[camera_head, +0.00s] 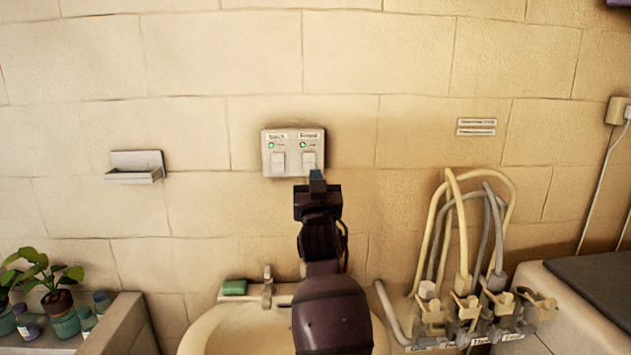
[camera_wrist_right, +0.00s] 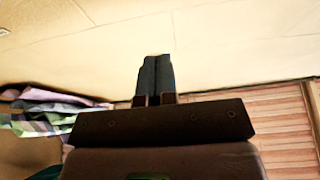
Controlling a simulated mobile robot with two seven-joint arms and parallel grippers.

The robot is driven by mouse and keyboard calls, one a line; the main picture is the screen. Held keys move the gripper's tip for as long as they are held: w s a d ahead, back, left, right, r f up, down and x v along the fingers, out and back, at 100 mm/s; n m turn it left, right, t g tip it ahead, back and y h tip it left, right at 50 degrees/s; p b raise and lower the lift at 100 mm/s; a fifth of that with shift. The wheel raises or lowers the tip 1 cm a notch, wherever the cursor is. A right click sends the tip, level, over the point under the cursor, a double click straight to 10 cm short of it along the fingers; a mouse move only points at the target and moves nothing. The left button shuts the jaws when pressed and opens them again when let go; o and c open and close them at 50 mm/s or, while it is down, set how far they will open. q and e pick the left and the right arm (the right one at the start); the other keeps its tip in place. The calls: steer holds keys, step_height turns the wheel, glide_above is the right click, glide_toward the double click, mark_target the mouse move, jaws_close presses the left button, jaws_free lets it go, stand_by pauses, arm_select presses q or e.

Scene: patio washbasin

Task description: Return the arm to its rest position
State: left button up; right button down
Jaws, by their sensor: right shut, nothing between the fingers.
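My right arm reaches up the middle of the head view, in front of the washbasin (camera_head: 215,335). My right gripper (camera_head: 317,178) is shut and empty. Its tip shows just below the right switch of the switch panel (camera_head: 293,152) on the wall; whether it touches the panel cannot be told. The panel has two labelled white switches, each with a green light lit. In the right wrist view the two fingers (camera_wrist_right: 155,80) lie together against the pale wall. My left gripper is not in view.
A tap (camera_head: 267,287) and green soap (camera_head: 234,287) sit at the basin's back edge. Hoses (camera_head: 447,235) hang in a rack at right, beside a dark-topped cabinet (camera_head: 600,280). Potted plants (camera_head: 57,300) and bottles stand at left. A small wall shelf (camera_head: 136,168) sticks out left of the panel.

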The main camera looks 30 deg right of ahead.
steer(key=shift+w+f, duration=0.1)
stand_by(0.7)
